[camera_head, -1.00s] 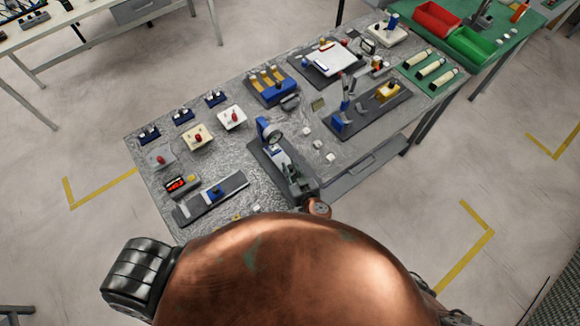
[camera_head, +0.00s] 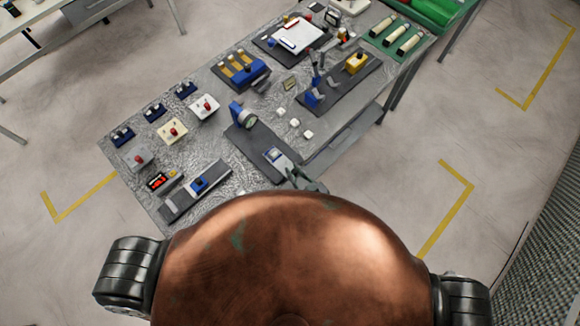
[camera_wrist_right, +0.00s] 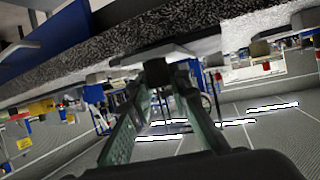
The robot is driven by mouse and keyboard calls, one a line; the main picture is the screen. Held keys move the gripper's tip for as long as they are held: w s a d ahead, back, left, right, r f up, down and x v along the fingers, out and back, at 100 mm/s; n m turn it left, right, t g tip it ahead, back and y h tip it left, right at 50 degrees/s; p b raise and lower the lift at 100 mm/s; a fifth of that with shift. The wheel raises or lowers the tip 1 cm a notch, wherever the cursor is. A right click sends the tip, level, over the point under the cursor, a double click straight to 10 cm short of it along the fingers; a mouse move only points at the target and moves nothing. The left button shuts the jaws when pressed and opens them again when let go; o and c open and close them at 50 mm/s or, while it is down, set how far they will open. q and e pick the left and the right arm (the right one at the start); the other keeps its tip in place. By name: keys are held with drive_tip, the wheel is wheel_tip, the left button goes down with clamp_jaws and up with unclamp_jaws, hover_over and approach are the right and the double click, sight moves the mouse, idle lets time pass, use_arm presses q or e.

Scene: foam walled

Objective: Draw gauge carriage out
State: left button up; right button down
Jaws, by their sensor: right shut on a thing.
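The gauge carriage (camera_head: 275,156) is a light grey block with a blue patch. It sits on a dark base plate (camera_head: 246,143) on the workbench, toward the plate's near end. A blue-framed round gauge (camera_head: 243,116) stands at the plate's far end, with bare plate between it and the carriage. My right gripper (camera_head: 300,178) is at the carriage's near side, partly hidden by my copper body. In the right wrist view, its green fingers (camera_wrist_right: 157,88) are shut on a dark handle-like part (camera_wrist_right: 157,73) of the carriage. My left gripper is out of view.
A grey slide fixture with a blue block (camera_head: 198,186) lies left of the plate. Small white blocks (camera_head: 294,122) and a dark board with a yellow block (camera_head: 356,63) are to the right. The bench's near edge borders open floor (camera_head: 400,180).

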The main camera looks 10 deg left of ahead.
drive_tip(key=c, duration=1.8)
unclamp_jaws()
drive_tip(key=shift+o, duration=0.2)
drive_tip(key=v, duration=1.2)
drive_tip(key=shift+w+f, duration=0.1)
